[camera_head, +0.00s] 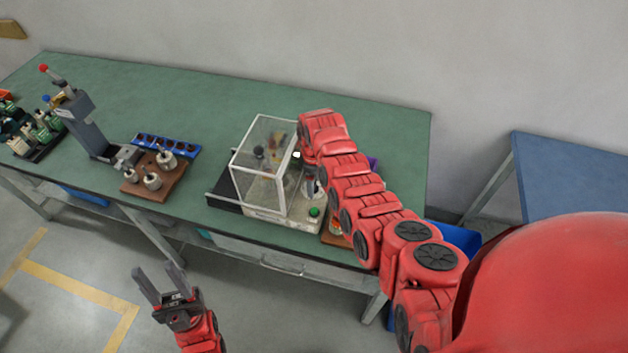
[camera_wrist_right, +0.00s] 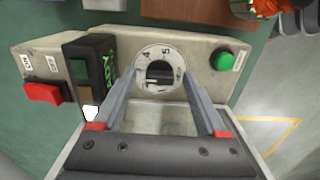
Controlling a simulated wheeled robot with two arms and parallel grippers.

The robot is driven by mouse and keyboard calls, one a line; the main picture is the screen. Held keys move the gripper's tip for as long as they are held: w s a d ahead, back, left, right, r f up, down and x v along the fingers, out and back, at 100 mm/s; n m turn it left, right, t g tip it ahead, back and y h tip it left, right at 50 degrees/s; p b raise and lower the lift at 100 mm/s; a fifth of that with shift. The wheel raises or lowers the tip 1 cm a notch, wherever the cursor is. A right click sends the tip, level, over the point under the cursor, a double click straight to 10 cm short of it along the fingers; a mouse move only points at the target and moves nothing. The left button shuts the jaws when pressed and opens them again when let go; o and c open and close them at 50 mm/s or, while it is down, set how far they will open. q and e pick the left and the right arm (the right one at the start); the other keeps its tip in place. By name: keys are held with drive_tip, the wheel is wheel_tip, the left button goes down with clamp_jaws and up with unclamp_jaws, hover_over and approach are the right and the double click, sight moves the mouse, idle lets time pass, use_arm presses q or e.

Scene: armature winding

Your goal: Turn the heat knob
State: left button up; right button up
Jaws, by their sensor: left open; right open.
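The heat knob (camera_wrist_right: 160,72) is a black knob in a white numbered dial on the beige control panel (camera_wrist_right: 215,45), seen in the right wrist view. My right gripper (camera_wrist_right: 160,88) is open, with one finger on each side of the dial; I cannot tell whether they touch it. In the head view my right arm reaches over the machine with the clear-walled box (camera_head: 262,160) and hides the knob. My left gripper (camera_head: 163,285) is open and empty in front of the table, above the floor.
A green button (camera_wrist_right: 224,61) sits right of the dial, and a display (camera_wrist_right: 100,65) and red switch (camera_wrist_right: 45,92) sit left. On the green table (camera_head: 215,95) stand a grey press (camera_head: 85,125), a wooden board with metal parts (camera_head: 140,185) and a blue tray (camera_head: 180,150).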

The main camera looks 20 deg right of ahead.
drive_tip(key=shift+s+f, duration=0.1)
drive_tip(key=shift+c, duration=0.2)
clamp_jaws()
